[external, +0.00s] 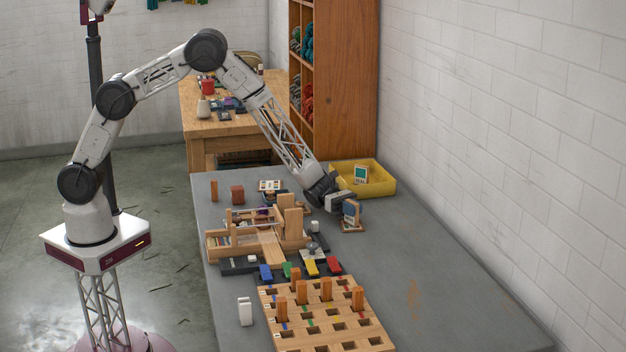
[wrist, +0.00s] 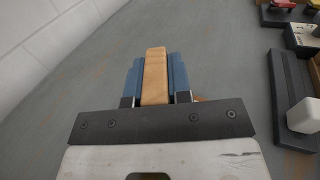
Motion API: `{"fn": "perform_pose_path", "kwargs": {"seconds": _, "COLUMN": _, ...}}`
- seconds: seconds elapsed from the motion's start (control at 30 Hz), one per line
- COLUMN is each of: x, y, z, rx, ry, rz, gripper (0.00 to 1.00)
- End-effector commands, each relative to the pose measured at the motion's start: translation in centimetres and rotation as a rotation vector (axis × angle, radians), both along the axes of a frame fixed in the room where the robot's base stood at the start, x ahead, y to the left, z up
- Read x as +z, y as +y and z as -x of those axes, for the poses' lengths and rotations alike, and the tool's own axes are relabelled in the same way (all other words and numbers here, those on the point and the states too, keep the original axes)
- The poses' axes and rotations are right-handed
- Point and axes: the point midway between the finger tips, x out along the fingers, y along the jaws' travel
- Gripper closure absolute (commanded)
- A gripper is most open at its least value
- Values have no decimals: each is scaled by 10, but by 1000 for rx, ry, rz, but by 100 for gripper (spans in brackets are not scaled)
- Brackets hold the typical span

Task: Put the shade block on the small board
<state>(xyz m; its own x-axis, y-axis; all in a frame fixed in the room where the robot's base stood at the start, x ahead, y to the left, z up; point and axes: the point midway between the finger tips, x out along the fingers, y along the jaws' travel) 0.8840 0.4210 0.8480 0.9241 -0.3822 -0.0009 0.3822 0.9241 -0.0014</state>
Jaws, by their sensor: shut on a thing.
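My gripper (wrist: 154,72) has blue fingers and is shut on a tan wooden block, which I take as the shade block (wrist: 154,76). In the external view my gripper (external: 351,211) points down at the right of the wooden apparatus, and little of the block shows between the fingers. A small wooden board (external: 353,228) lies on the grey table directly under the fingers. I cannot tell whether the block touches it. In the wrist view only a brown sliver shows beside the right finger; the rest below the block is hidden.
The wooden apparatus (external: 285,225) is to the left. A holed peg board (external: 350,335) with several orange blocks is in front. The table's right side (external: 440,270) is clear.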

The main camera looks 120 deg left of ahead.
Motion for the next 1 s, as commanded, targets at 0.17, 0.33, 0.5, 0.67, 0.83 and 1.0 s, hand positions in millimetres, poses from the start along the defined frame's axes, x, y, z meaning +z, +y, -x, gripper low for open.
{"fn": "perform_pose_path", "kwargs": {"seconds": 0.17, "x": -1, "y": 0, "z": 0, "rx": 0, "ry": -1, "rz": -1, "gripper": 100}}
{"fn": "perform_pose_path", "kwargs": {"seconds": 0.33, "x": -2, "y": 0, "z": 0, "rx": 0, "ry": -1, "rz": -1, "gripper": 100}}
{"fn": "perform_pose_path", "kwargs": {"seconds": 0.5, "x": -4, "y": 0, "z": 0, "rx": 0, "ry": -2, "rz": -1, "gripper": 78}}
{"fn": "perform_pose_path", "kwargs": {"seconds": 0.67, "x": -4, "y": 0, "z": 0, "rx": -1, "ry": -1, "rz": -1, "gripper": 56}}
{"fn": "perform_pose_path", "kwargs": {"seconds": 0.83, "x": -4, "y": 0, "z": 0, "rx": -1, "ry": -1, "rz": -1, "gripper": 56}}
{"fn": "perform_pose_path", "kwargs": {"seconds": 1.0, "x": -2, "y": 0, "z": 0, "rx": -1, "ry": -1, "rz": -1, "gripper": 56}}
